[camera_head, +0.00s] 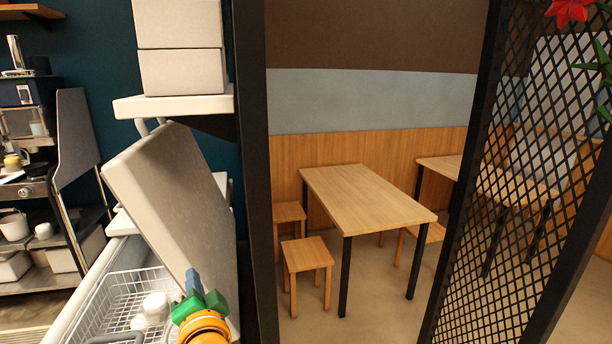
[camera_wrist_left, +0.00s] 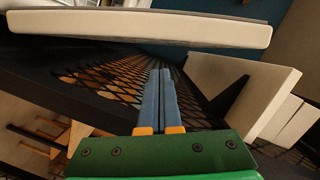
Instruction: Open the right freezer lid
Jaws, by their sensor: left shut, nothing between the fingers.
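The freezer (camera_head: 85,290) is at the lower left of the head view. Its light grey lid (camera_head: 178,190) stands raised and steeply tilted, and the freezer below it is open. My left gripper (camera_head: 193,279), with blue fingers and green mounts, is in front of the lid's lower part. Its fingers are together and empty; whether they touch the lid is unclear. In the left wrist view, the shut blue fingers (camera_wrist_left: 158,98) point ahead, and a pale slab edge, seemingly the lid (camera_wrist_left: 140,29), crosses the top, apart from them. My right gripper is not in view.
A wire basket (camera_head: 118,287) with white items sits inside the freezer. A white shelf (camera_head: 172,103) with boxes is above the lid. A black post (camera_head: 254,200) stands right of the lid. A wooden table (camera_head: 365,195) and stools are beyond.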

